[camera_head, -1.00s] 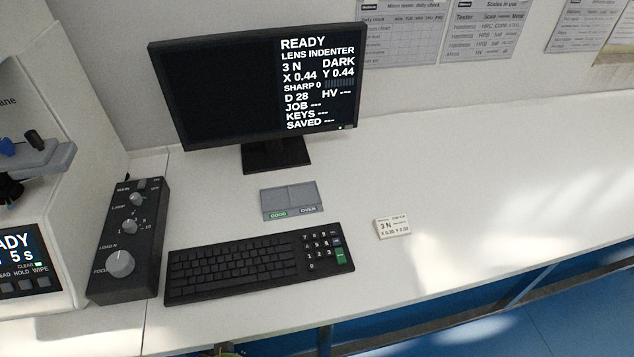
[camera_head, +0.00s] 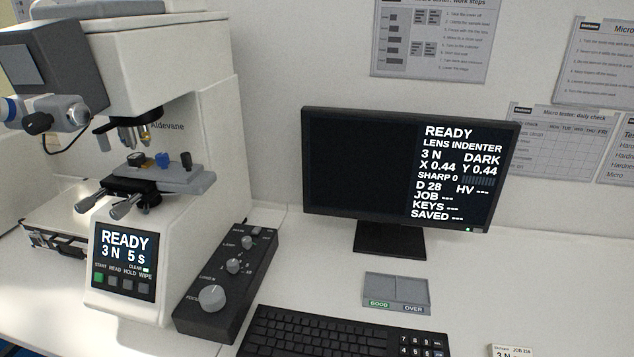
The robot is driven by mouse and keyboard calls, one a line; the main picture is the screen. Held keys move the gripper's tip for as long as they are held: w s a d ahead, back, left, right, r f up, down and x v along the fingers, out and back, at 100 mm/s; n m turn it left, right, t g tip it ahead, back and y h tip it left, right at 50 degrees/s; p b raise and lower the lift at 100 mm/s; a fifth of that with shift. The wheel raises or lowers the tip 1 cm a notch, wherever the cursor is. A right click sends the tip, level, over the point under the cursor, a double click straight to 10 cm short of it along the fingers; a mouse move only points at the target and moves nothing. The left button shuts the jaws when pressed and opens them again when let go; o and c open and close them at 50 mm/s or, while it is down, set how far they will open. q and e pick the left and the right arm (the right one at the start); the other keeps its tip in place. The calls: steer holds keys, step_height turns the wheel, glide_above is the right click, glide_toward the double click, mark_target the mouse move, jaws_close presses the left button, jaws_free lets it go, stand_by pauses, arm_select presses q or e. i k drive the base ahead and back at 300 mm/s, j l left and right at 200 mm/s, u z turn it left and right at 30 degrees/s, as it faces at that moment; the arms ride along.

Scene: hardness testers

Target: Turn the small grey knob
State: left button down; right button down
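A black control box (camera_head: 228,287) stands on the bench, to the right of the white hardness tester (camera_head: 150,75). It carries three grey knobs in a row. A small grey knob (camera_head: 247,242) is near its far end, another small knob (camera_head: 234,266) with number marks around it sits in the middle, and a large knob (camera_head: 212,298) is at the near end. Their labels are too small to read surely. The monitor (camera_head: 410,165) shows READY, 3 N, DARK and SHARP 0. Neither of my grippers is in view.
The black keyboard (camera_head: 320,335) lies right of the box, cut off by the lower edge. A grey GOOD/OVER tray (camera_head: 397,291) lies below the monitor. A small card (camera_head: 512,350) is at the bottom right. The tester's stage (camera_head: 160,178) juts out left of the box.

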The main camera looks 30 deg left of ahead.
mark_target(247, 240)
steer(key=u, duration=1.45)
steer(key=z, duration=0.1)
